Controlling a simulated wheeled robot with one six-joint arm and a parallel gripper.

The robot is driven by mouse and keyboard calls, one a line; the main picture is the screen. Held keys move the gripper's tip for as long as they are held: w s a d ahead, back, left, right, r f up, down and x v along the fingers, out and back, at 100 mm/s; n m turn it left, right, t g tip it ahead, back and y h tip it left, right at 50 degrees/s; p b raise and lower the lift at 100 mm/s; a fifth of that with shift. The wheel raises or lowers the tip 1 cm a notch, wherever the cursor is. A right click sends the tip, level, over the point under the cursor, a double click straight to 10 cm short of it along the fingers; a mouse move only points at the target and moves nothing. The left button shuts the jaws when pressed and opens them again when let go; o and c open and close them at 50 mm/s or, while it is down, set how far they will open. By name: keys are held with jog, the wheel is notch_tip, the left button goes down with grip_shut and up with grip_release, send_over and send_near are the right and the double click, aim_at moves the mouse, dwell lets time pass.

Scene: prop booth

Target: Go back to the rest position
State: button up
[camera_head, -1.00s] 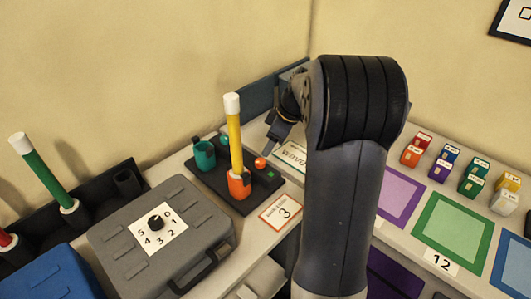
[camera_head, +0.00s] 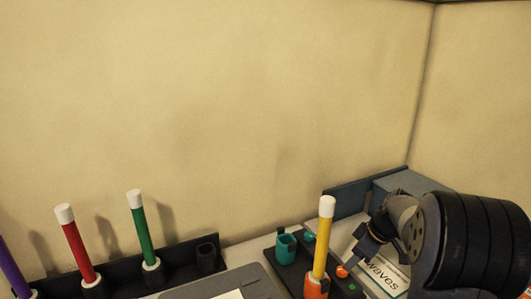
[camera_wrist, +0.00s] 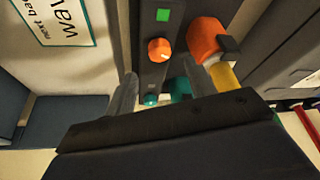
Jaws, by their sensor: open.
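My gripper (camera_wrist: 160,82) is open and empty in the wrist view, its two grey fingers apart over the dark stand. In the head view my gripper (camera_head: 352,264) hangs at the lower right, just right of the yellow wand. The yellow wand (camera_head: 323,240) with a white tip stands upright in an orange cup (camera_head: 316,288). The orange cup also shows in the wrist view (camera_wrist: 207,40), beside the right finger, with part of the yellow wand (camera_wrist: 223,77). I cannot tell whether that finger touches them.
The dark stand (camera_wrist: 151,73) carries a teal cup (camera_head: 286,248), an orange knob (camera_wrist: 160,50) and a green square (camera_wrist: 163,15). Green (camera_head: 141,229), red (camera_head: 76,246) and purple (camera_head: 14,268) wands stand in a rack at left. A "waves" card (camera_head: 386,274) lies right.

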aim_at(342, 269)
jog(key=x, duration=0.5)
jog(key=shift+a+f, duration=0.1)
jog(key=shift+f, duration=0.2)
jog(key=shift+w+f+p, duration=0.1)
jog(key=shift+p, duration=0.4)
jog(key=shift+n+g+p, duration=0.3)
jog(key=shift+n+p, duration=0.15)
jog(key=shift+n, duration=0.25)
jog(key=shift+f+n, duration=0.1)
jog(key=shift+n, duration=0.2)
